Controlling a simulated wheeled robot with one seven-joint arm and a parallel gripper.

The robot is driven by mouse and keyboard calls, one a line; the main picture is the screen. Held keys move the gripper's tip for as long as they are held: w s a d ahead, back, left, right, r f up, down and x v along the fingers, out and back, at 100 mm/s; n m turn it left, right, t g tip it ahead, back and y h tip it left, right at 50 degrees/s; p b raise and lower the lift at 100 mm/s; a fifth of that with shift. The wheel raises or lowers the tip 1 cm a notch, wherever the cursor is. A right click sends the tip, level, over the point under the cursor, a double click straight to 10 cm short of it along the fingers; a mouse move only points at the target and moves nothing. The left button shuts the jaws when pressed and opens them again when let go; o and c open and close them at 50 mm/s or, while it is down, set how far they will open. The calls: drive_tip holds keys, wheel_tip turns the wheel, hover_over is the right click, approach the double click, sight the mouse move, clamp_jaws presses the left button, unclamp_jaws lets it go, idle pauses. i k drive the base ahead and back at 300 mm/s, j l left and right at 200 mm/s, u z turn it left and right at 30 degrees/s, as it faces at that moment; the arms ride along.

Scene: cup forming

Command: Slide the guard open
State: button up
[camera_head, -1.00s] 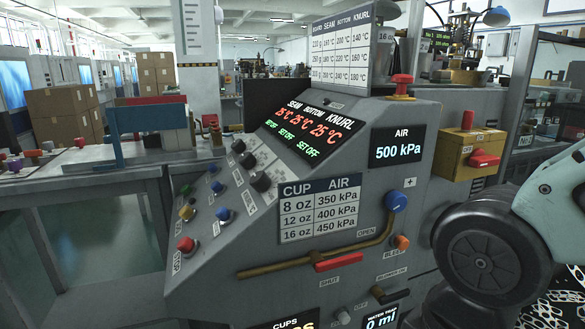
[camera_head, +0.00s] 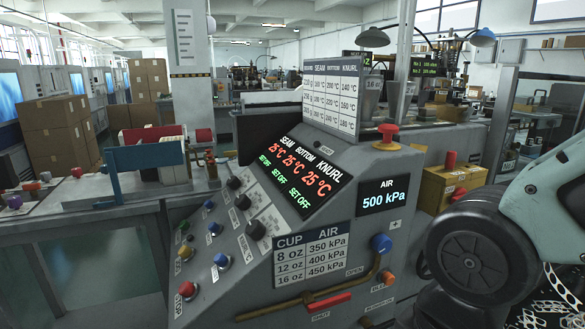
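I cannot make out a sliding guard for certain in this view. The grey control console (camera_head: 300,235) stands in front of me, with its red and green temperature display and an air display (camera_head: 384,196) reading 500 kPa. A dark upright panel (camera_head: 262,133) stands behind the console; I cannot tell whether it is part of the guard. My arm comes in at the right edge and covers part of the machine's right side. My gripper is outside the view.
A yellow box with a red handle (camera_head: 450,186) sits right of the console. A red mushroom button (camera_head: 388,134) stands on top. A brass lever with a red grip (camera_head: 328,302) crosses the front. A workbench (camera_head: 90,212) stands at the left, with open floor beneath.

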sight(523, 75)
drive_tip(key=i+l, duration=0.15)
drive_tip(key=l, duration=0.8)
drive_tip(key=i+l+u, duration=0.1)
drive_tip(key=l, duration=0.8)
drive_tip(key=i+l, duration=0.1)
drive_tip(key=l, duration=0.85)
drive_tip(key=i+l, duration=0.1)
drive_tip(key=l, duration=0.85)
drive_tip(key=u, duration=0.05)
